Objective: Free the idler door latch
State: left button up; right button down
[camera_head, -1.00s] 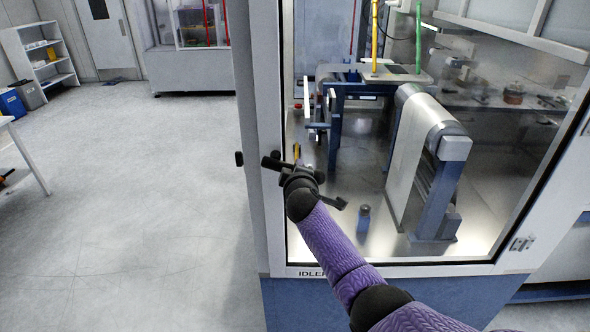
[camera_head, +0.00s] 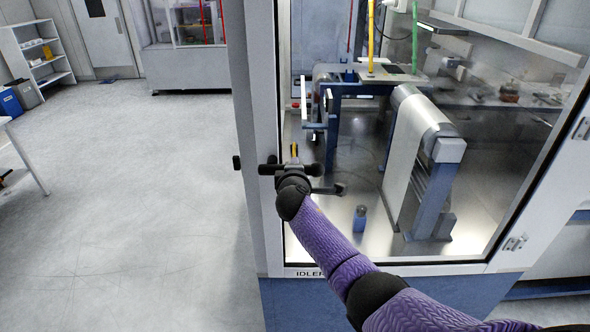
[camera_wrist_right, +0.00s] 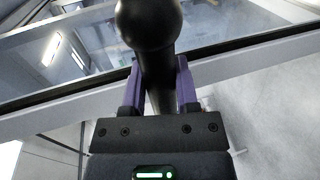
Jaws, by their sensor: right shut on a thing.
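The idler door (camera_head: 262,215) is a glazed pale-framed door, with its frame against the cabinet edge at left. A black latch handle (camera_head: 268,169) with a round knob sits on the left frame at mid height. My right gripper (camera_head: 294,178) is at the latch and partly covers it in the head view. In the right wrist view, its two purple-sided fingers (camera_wrist_right: 158,90) are closed around the dark shaft, just below the ball knob (camera_wrist_right: 150,18). A second dark bar (camera_head: 328,188) shows right of the gripper; I cannot tell if it is a reflection. My left gripper is out of view.
Behind the glass stand a roller with a pale web (camera_head: 415,120), blue frames and a small blue bottle (camera_head: 360,218). Hinges (camera_head: 514,244) are on the door's right edge. Open floor (camera_head: 150,200) lies left. A white shelf (camera_head: 38,55) stands far left.

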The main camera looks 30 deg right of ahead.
jog(key=shift+r, duration=0.1)
jog(key=shift+c, duration=1.8)
grip_release()
jog(key=shift+s+a+r, duration=0.1)
jog(key=shift+s+a, duration=0.15)
jog(key=shift+s, duration=0.1)
jog(key=p+v, duration=0.1)
jog(key=v, duration=0.8)
